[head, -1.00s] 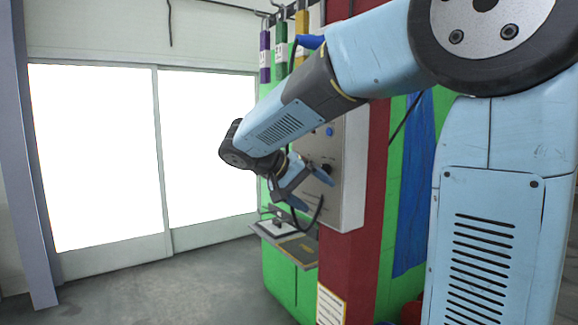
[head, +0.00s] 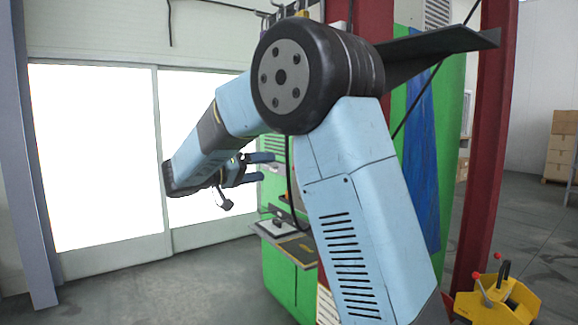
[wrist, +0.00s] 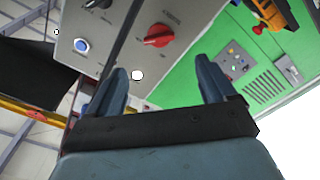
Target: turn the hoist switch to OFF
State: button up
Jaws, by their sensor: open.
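In the wrist view a grey control panel (wrist: 185,14) fills the upper middle. It carries a red rotary switch (wrist: 158,35), a blue round button (wrist: 81,45), a white round button (wrist: 138,75) and part of a black knob (wrist: 97,4) at the top edge. The labels are too blurred to read, so I cannot tell which is the hoist switch or its setting. My gripper (wrist: 162,68) is open and empty, with the red switch appearing beyond the gap between its fingers, apart from them. In the head view my gripper (head: 262,167) points right; my arm hides the panel.
A green machine face (wrist: 215,45) with a small button plate (wrist: 234,62) lies right of the panel in the wrist view. In the head view a shelf (head: 292,246) juts out below my gripper. A red post (head: 484,150) and a yellow machine (head: 500,298) stand at right.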

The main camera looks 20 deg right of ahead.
jog(key=x, duration=1)
jog(key=c, duration=1)
jog(key=shift+a, duration=0.2)
jog(key=shift+c, duration=0.3)
jog(key=shift+d, duration=0.1)
